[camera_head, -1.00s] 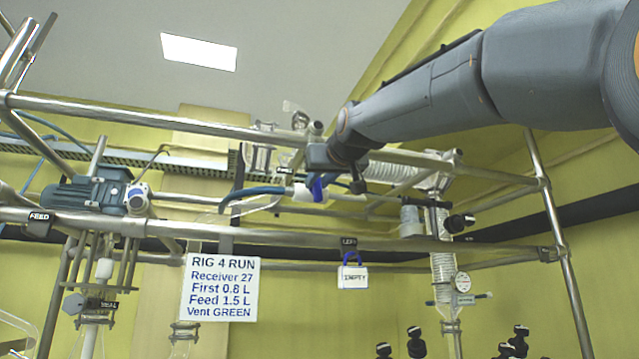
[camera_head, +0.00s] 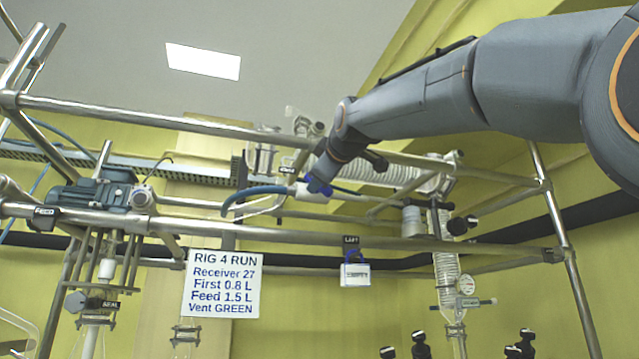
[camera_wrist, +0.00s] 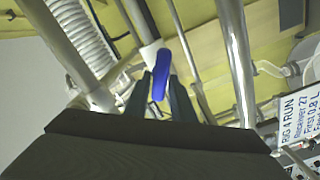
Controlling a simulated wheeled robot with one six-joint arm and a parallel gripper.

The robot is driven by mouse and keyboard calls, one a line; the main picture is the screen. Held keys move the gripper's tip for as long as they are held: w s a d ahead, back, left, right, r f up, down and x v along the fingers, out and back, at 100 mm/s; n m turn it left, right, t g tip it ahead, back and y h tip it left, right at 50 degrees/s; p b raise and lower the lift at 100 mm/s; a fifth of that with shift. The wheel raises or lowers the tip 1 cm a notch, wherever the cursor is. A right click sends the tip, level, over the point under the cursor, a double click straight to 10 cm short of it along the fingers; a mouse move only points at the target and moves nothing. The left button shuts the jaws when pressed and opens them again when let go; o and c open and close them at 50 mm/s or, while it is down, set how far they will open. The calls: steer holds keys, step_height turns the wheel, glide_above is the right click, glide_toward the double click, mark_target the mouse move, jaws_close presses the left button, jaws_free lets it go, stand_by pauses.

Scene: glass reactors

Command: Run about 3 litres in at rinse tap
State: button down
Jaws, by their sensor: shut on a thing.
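A white tap body (camera_head: 311,194) with a blue lever (camera_head: 319,184) sits by the frame's rails in the head view. A blue hose (camera_head: 254,193) leads off its left side. My gripper (camera_head: 321,180) reaches down to the lever from the upper right. In the wrist view, the two dark fingers of my gripper (camera_wrist: 170,82) are at the blue lever (camera_wrist: 176,38), shut on it. The white tap body (camera_wrist: 153,53) shows just beside it. The fingers' exact contact is partly hidden. I see no outlet flow.
Steel rails (camera_head: 400,243) cross in front of and behind the tap. A sign (camera_head: 222,284) reads "RIG 4 RUN". A small padlocked tag (camera_head: 355,274) hangs from the lower rail. A blue-grey motor (camera_head: 95,192) stands at left, and glass pipework (camera_head: 445,265) at right.

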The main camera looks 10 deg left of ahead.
steer(key=shift+f+n, duration=0.15)
steer(key=shift+n, duration=0.85)
steer(key=c, duration=1.6)
jaws_free()
steer(key=shift+c, duration=0.2)
steer(key=b+v, duration=0.4)
steer(key=v, duration=0.3)
steer(key=shift+s, duration=0.4)
steer(key=shift+d, duration=0.15)
